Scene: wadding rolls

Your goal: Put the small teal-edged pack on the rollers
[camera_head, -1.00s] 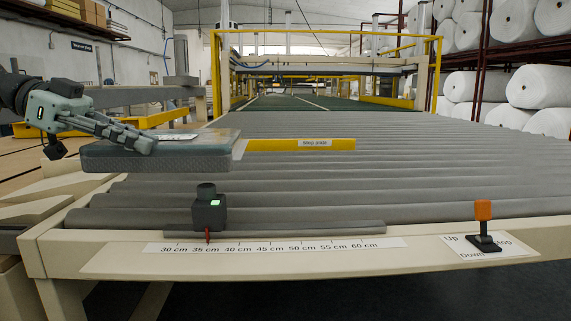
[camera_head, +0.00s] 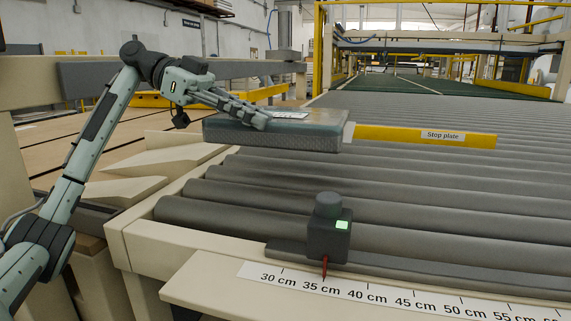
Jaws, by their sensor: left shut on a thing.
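The small teal-edged pack (camera_head: 280,136) is a flat grey-teal block with a clear wrapped top and a white label. My left gripper (camera_head: 258,118) comes in from the left and is shut on the pack at its left part, with a finger lying over the top. The pack is level, over the left end of the grey rollers (camera_head: 390,200). I cannot tell whether its underside touches them. Its right end is close to the yellow stop plate (camera_head: 425,136). My right gripper is out of view.
A dark slider block (camera_head: 328,232) with a green light and red pointer stands at the front rail, near 35 cm on the scale (camera_head: 390,299). Cream frame parts (camera_head: 150,180) lie left of the rollers. The rollers right of the slider are clear.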

